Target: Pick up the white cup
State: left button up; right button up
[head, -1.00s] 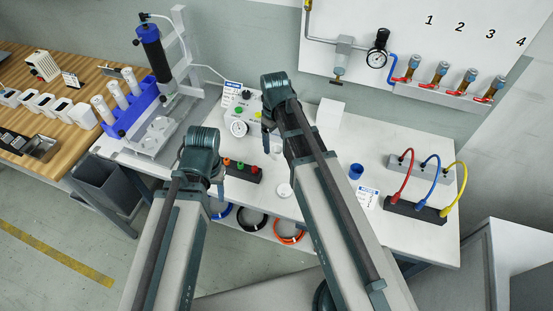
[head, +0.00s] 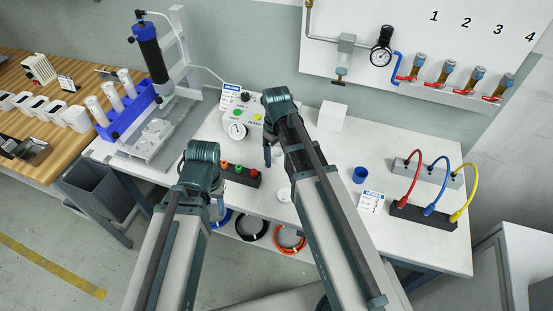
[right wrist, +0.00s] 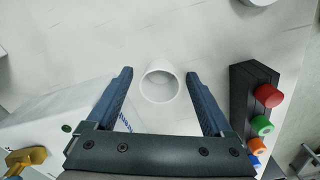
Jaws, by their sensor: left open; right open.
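The white cup (right wrist: 160,84) stands on the bench in the right wrist view, its round mouth facing the camera. It lies between and just beyond the fingertips of my open right gripper (right wrist: 157,76), and I cannot tell if they touch it. In the head view my right gripper (head: 267,157) points down between the control box and the button strip; the cup is not clearly visible there, seemingly hidden behind the gripper. My left gripper (head: 219,207) is open at the bench's front edge, partly hidden by its own wrist.
The black button strip (head: 240,174) and control box (head: 246,112) flank the right gripper. A small round white item (head: 283,196) lies near the front edge.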

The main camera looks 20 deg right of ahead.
grip_shut()
jog(key=shift+r, duration=0.15)
notch_tip(320, 180, up, 10)
jog(key=p, duration=1)
